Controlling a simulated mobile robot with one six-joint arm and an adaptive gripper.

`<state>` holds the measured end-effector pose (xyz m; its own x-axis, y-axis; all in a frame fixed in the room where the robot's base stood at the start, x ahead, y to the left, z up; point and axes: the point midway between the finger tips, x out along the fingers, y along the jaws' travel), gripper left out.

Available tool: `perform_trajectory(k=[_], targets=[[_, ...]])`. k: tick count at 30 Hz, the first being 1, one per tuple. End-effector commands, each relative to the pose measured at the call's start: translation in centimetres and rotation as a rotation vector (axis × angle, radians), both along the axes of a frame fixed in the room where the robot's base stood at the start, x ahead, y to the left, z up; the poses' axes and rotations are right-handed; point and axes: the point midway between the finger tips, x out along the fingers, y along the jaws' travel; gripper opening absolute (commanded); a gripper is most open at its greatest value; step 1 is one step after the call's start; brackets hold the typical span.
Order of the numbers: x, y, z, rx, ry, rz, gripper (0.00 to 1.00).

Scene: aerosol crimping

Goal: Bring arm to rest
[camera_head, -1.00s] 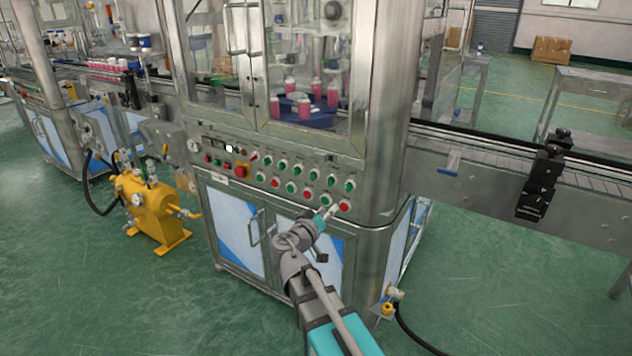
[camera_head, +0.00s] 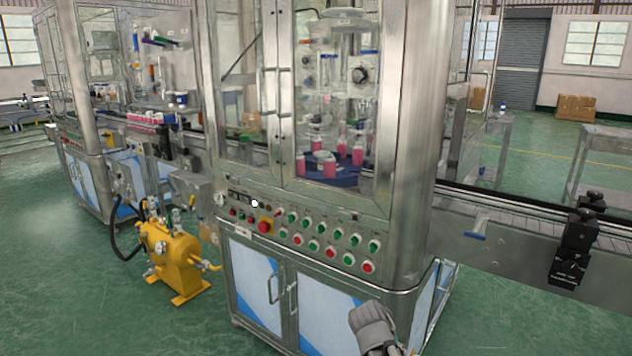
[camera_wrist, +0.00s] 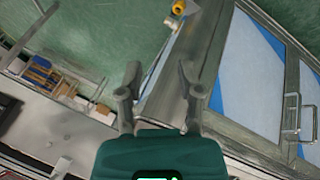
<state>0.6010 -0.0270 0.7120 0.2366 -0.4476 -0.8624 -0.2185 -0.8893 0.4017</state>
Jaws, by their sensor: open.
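My gripper (camera_wrist: 160,82) shows in the wrist view with its two grey fingers spread apart and nothing held between them. Behind the fingers in that view is the lower corner of the machine cabinet. In the head view only a grey part of my arm shows at the bottom edge, below the button panel (camera_head: 318,241) and in front of the blue-and-white cabinet doors (camera_head: 328,318). My gripper's fingers cannot be made out there. The arm is apart from the panel in the picture.
The crimping machine holds pink bottles (camera_head: 330,167) behind its glass doors. A yellow pump unit (camera_head: 172,258) stands on the floor at left. A conveyor (camera_head: 510,232) with a black device (camera_head: 574,248) runs right. Green floor lies open at lower right.

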Motion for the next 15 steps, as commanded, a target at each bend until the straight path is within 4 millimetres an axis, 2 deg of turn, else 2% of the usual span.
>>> perform_trajectory(k=[3,6,15], targets=[[-2.1,0.3,-1.2,0.116,0.097,0.026,0.47],[-3.2,0.7,-1.8,0.196,0.153,0.053,0.47],[-5.5,2.0,-2.5,0.371,0.254,0.127,0.47]])
